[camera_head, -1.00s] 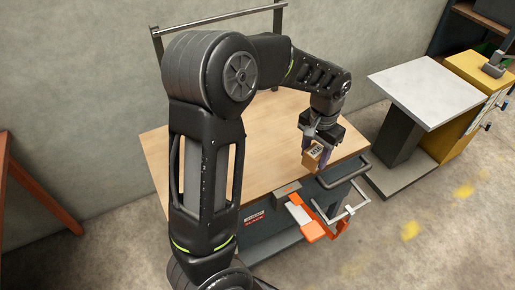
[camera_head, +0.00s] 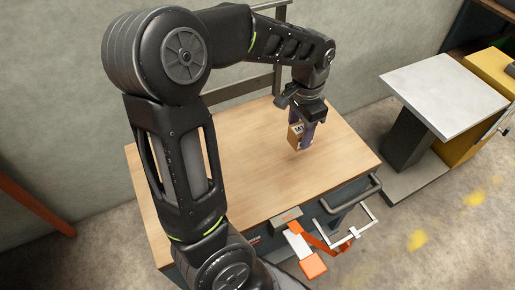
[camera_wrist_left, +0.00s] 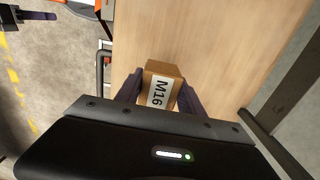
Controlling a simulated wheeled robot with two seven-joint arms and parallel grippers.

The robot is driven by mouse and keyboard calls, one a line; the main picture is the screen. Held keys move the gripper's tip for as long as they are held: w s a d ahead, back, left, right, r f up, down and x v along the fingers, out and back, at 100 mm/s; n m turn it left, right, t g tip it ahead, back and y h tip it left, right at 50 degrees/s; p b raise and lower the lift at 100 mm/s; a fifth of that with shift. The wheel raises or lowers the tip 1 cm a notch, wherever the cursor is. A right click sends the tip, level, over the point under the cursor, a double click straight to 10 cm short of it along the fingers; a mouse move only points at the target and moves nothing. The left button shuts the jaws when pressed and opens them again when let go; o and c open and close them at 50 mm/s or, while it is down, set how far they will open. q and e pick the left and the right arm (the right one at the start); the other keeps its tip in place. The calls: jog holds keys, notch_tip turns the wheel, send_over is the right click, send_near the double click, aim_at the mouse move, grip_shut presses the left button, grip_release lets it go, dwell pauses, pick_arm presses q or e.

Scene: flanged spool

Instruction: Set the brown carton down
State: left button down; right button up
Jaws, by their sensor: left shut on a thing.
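The brown carton (camera_head: 294,137) is a small box with a white label, and the label reads M16 in the left wrist view (camera_wrist_left: 160,92). My left gripper (camera_head: 302,137) is shut on the carton, with one finger on each side of it in the left wrist view (camera_wrist_left: 160,93). The gripper points down over the right half of the wooden tabletop (camera_head: 250,185). I cannot tell whether the carton touches the wood or hangs just above it. My right gripper does not show in the head view; a dark finger-like part (camera_wrist_left: 35,14) is at the wrist view's top left.
The tabletop around the carton is bare. An orange and white clamp-like part (camera_head: 305,250) and a grey handle (camera_head: 350,200) stick out at the front edge. A grey-topped stand (camera_head: 440,90) and a yellow cabinet (camera_head: 490,75) stand at the right. A rail rises behind the table.

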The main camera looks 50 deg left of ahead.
pick_arm(q)
jog(key=shift+s+d+r, duration=0.15)
jog(key=shift+s+r, duration=0.05)
send_over(294, 165)
jog(key=shift+f, duration=3.2)
jog(key=shift+f, duration=1.85)
jog(key=shift+f, duration=0.2)
jog(key=c, duration=0.7)
grip_release()
